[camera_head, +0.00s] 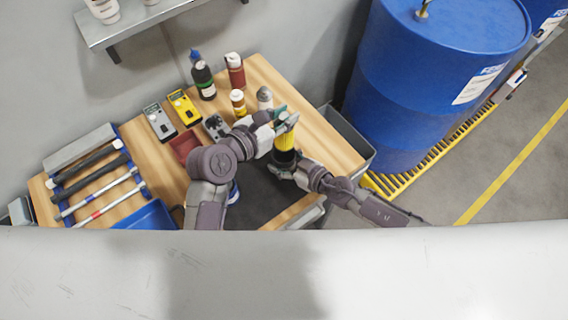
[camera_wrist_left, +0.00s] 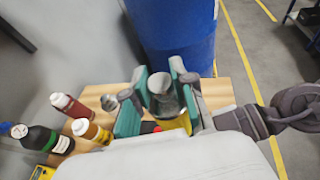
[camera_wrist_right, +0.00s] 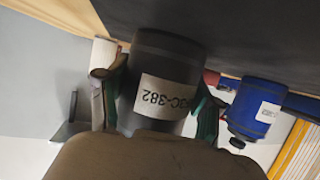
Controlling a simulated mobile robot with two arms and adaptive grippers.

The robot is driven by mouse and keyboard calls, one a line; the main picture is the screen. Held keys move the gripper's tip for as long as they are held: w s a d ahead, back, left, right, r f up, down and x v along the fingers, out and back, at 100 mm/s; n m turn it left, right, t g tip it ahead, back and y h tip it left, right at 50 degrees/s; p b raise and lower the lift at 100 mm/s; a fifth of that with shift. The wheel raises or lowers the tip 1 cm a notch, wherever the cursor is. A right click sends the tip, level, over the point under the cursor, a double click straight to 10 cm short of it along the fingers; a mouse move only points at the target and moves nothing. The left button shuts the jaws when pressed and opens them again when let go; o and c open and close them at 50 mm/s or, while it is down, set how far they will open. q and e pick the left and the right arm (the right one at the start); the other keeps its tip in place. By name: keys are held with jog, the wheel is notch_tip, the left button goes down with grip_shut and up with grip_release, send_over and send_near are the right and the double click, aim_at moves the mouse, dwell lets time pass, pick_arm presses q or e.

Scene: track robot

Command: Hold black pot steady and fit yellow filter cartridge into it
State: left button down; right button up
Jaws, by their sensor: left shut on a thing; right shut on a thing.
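The yellow filter cartridge (camera_head: 286,139) is upright at the right part of the bench, with a grey top (camera_wrist_left: 162,84) in the left wrist view. My left gripper (camera_head: 284,122) is shut on its top end. The black pot (camera_head: 284,157) is directly below the cartridge; it fills the middle of the right wrist view (camera_wrist_right: 168,62), with a white label that appears upside down. My right gripper (camera_wrist_right: 160,105) is shut on the pot's sides. The cartridge's lower end meets the pot's outline in the head view; how deep it sits is hidden.
The wooden bench (camera_head: 325,140) holds bottles (camera_head: 203,78), a yellow meter (camera_head: 184,107), a red bin (camera_head: 184,147), a blue tray (camera_head: 146,216) and a rack of tools at left. Large blue drums (camera_head: 420,80) stand beyond the right edge. A dark mat (camera_head: 262,197) lies in front.

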aim_at(283, 147)
pick_arm(q)
jog(key=shift+s+f+n+t+y, duration=0.2)
jog(key=shift+f+n+t, duration=0.05)
jog(key=shift+f, duration=0.2)
jog(key=shift+s+f+n+t+y, duration=0.15)
jog(key=shift+f+n+t+y, duration=0.1)
jog(key=shift+f, duration=0.2)
notch_tip(283, 147, down, 10)
jog(key=shift+f, duration=0.1)
jog(key=c, duration=1)
grip_release()
jog(key=shift+o, duration=0.2)
jog(key=shift+s+a, duration=0.15)
jog(key=shift+s, duration=0.05)
jog(key=v, duration=1.1)
jog(key=shift+s+r, duration=0.2)
jog(key=shift+s, duration=0.1)
